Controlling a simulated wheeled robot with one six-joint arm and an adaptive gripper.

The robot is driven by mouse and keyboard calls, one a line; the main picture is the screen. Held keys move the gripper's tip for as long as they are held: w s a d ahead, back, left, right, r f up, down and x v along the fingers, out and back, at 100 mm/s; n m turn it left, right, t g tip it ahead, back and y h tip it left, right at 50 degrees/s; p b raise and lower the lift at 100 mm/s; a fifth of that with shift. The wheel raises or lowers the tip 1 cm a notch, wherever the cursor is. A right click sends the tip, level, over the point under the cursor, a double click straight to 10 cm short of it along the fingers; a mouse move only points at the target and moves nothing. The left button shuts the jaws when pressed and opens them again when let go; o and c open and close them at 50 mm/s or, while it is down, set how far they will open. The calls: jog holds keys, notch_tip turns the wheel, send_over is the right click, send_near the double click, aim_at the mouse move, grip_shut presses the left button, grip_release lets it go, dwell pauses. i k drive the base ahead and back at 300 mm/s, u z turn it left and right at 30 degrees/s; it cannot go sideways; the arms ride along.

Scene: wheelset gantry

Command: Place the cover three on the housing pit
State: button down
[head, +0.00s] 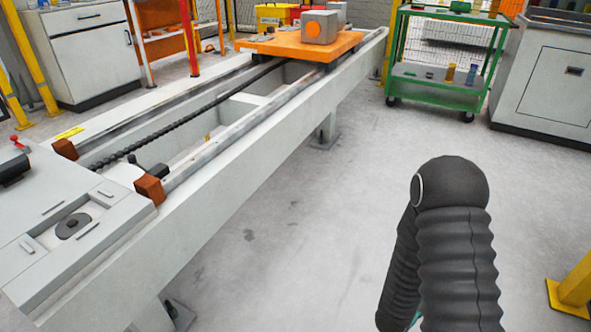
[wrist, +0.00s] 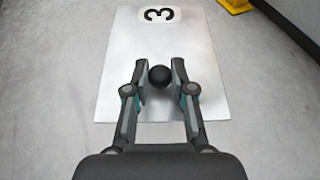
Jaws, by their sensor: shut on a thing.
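Cover three is a flat pale metal plate (wrist: 190,55) with a black "3" on a white patch at its far edge and a round black knob (wrist: 160,76). It fills the middle of the wrist view. My gripper (wrist: 162,90) is shut on the knob, with one finger on each side. I cannot tell whether the plate touches the floor or hangs above it. In the head view, the grey housing at the left has a shallow recess (head: 99,211) that looks like the housing pit, with a dark round part in it. My gripper and the cover are out of the head view.
A long pale gantry frame (head: 250,135) with rails runs back from the housing to an orange carriage (head: 275,45). A green cart (head: 438,85) and grey cabinet (head: 550,80) stand at the back right. A yellow post (head: 575,285) is at the lower right. The middle floor is clear.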

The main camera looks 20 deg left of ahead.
aim_at(68, 220)
jog(key=u, duration=1.6)
